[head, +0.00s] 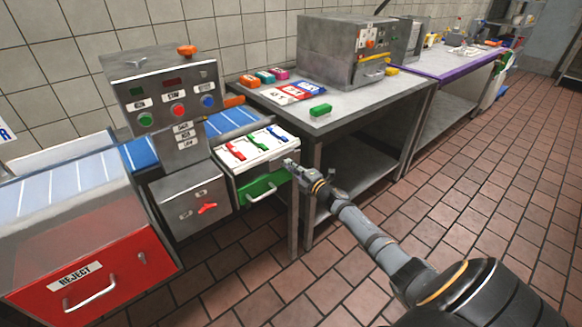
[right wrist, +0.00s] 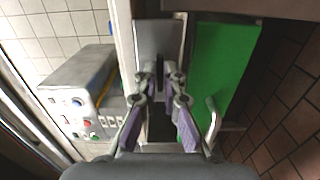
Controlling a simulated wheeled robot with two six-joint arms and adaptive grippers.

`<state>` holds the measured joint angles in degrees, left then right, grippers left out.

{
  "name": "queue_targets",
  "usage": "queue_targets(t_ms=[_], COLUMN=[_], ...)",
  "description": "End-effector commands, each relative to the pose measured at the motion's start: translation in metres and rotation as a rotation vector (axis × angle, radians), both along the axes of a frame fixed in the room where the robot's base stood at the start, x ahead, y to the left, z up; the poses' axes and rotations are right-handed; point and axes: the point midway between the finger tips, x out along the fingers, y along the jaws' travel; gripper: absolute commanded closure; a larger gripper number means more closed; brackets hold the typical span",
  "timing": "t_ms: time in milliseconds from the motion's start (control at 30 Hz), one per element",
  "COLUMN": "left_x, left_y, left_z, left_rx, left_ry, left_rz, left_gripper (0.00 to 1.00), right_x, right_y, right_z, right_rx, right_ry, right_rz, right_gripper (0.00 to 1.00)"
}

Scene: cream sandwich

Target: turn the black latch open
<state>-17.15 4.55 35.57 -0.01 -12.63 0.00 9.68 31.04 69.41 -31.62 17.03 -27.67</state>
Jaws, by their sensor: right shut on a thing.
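My right gripper (head: 293,167) is at the right front corner of the box with the green front (head: 265,187). In the right wrist view its fingertips (right wrist: 161,78) are close together, shut on a small dark piece beside a grey plate (right wrist: 158,42). This piece seems to be the black latch; the fingers hide most of it, and its turn angle cannot be told. The green front also shows in the right wrist view (right wrist: 222,70), right of the fingers, with its pale handle. My left gripper is not in view.
The control machine (head: 165,95) with coloured buttons stands left of the box, over a blue conveyor (head: 232,121). A red reject bin (head: 95,260) is at the lower left. A grey table (head: 345,105) stands behind my gripper. The tiled floor at right is clear.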

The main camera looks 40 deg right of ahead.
Motion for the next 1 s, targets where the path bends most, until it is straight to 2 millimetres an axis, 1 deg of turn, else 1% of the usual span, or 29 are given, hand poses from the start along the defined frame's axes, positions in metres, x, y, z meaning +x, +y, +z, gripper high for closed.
queue_targets(t_ms=[67, 100, 233, 567, 667, 900, 1000], left_x=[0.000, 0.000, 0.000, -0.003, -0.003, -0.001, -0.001], left_y=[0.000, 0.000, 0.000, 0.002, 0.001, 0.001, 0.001], left_z=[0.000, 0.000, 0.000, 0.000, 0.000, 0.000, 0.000], left_rx=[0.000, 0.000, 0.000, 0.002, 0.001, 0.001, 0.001], left_ry=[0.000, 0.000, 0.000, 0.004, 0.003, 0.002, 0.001], left_rz=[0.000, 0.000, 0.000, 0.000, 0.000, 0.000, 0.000], left_gripper=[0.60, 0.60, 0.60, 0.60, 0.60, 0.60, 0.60], right_x=[0.000, 0.000, 0.000, -0.002, -0.013, -0.054, -0.067], right_y=[-0.001, -0.001, -0.001, -0.001, -0.002, -0.004, -0.006], right_z=[0.000, 0.000, 0.000, 0.000, -0.001, -0.002, -0.001], right_rx=[0.002, 0.002, 0.001, -0.001, -0.003, -0.002, -0.004], right_ry=[0.001, 0.001, 0.001, 0.001, 0.002, 0.005, 0.004], right_rz=[-0.002, -0.002, -0.001, -0.001, -0.001, 0.002, 0.001], right_gripper=[1.00, 0.87, 0.70, 0.70, 0.70, 0.70, 0.70])
